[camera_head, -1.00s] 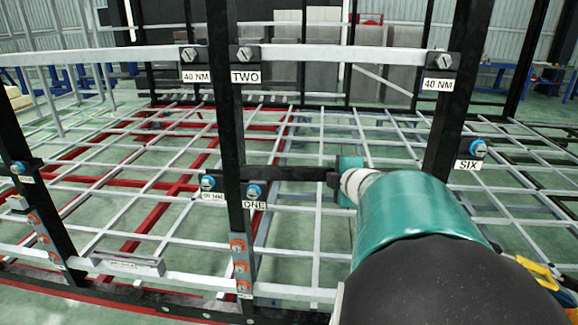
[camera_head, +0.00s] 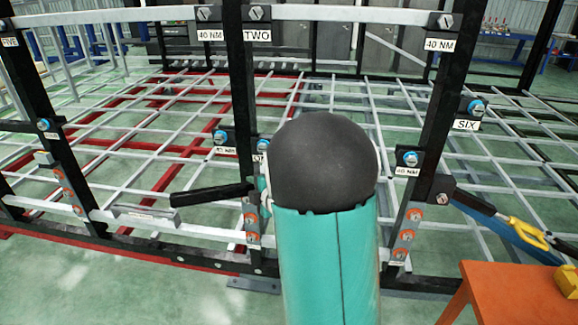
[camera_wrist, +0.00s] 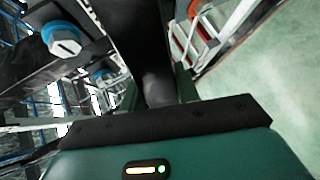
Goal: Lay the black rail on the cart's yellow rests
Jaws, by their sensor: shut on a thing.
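The black rail (camera_head: 210,195) sticks out to the left from behind my arm in the head view, slightly tilted. It appears in front of the chassis frame's lower bars. My gripper is mostly hidden behind my dark, rounded arm joint in that view. In the wrist view my gripper (camera_wrist: 165,112) is shut on the rail (camera_wrist: 150,55), which runs away from the jaws. The orange cart (camera_head: 505,290) is at the lower right of the head view, well apart from the rail. One yellow rest (camera_head: 568,281) shows on it, cut by the picture edge.
Black upright posts (camera_head: 238,95) with blue-ringed bolts and labels stand close to my arm. A post marked SIX (camera_head: 437,130) is to its right. Green floor (camera_head: 120,290) is clear at front left.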

